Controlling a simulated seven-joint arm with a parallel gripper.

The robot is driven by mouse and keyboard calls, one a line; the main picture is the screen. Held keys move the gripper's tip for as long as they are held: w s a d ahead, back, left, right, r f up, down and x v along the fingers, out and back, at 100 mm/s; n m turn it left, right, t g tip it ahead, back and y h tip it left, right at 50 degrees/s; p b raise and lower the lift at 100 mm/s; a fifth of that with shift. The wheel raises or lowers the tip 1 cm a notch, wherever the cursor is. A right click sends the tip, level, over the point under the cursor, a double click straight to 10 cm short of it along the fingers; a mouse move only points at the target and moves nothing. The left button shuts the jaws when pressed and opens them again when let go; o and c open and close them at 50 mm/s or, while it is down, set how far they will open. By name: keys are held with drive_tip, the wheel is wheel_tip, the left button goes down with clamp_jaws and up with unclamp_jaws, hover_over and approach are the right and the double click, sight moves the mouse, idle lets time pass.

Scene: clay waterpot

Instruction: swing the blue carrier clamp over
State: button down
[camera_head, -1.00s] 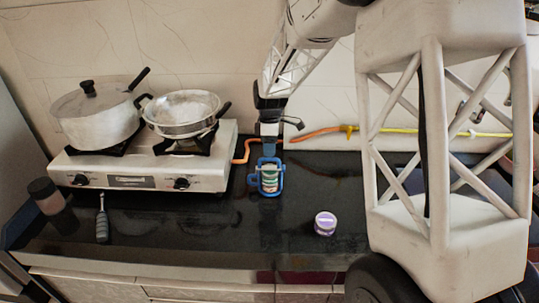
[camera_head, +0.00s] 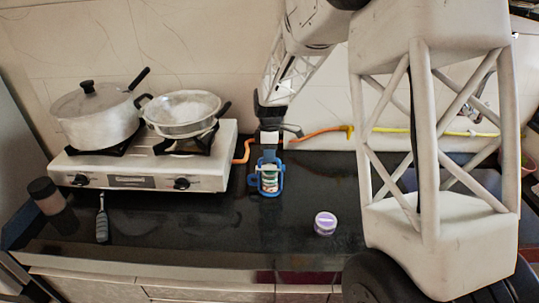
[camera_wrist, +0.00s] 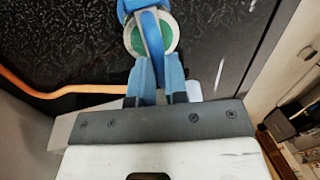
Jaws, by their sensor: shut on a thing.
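The blue carrier (camera_head: 281,184) stands on the black counter right of the stove, holding pale and green round containers in a stack. My gripper (camera_head: 269,160) is above it, pointing down, its blue fingers at the carrier's top. In the wrist view the fingers (camera_wrist: 158,82) are shut on the blue carrier clamp (camera_wrist: 152,38), a curved band passing over a round green-topped container (camera_wrist: 136,38). The fingers hide part of the clamp, and the carrier's lower part is out of the wrist view.
A gas stove (camera_head: 215,170) with a lidded pot (camera_head: 95,118) and a pan (camera_head: 182,112) is at left. A purple-lidded jar (camera_head: 325,223) stands to the front right. An orange hose (camera_head: 315,133) runs behind. A dark-capped jar (camera_head: 46,196) and a grey-handled tool (camera_head: 102,220) are at front left.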

drive_tip(key=shift+d+r, duration=0.1)
idle(0.3)
drive_tip(key=shift+d+r+y, duration=0.3)
drive_tip(key=shift+d+y, duration=0.2)
drive_tip(key=shift+y, duration=0.5)
drive_tip(key=d+y, duration=0.1)
drive_tip(key=y, duration=0.2)
drive_tip(key=shift+d+r+n, duration=0.3)
drive_tip(key=shift+d+r, duration=0.1)
drive_tip(key=d+y, duration=0.1)
drive_tip(key=y, duration=0.1)
drive_tip(key=shift+d+r+y, duration=0.1)
drive_tip(key=shift+d+y, duration=0.2)
drive_tip(key=shift+d, duration=0.05)
drive_tip(key=d+f+n+g+y, duration=0.1)
drive_tip(key=d+y, duration=0.5)
drive_tip(key=y, duration=0.6)
drive_tip(key=shift+d+f+n+g, duration=0.3)
drive_tip(key=shift+f+n, duration=0.3)
drive_tip(key=shift+f, duration=0.8)
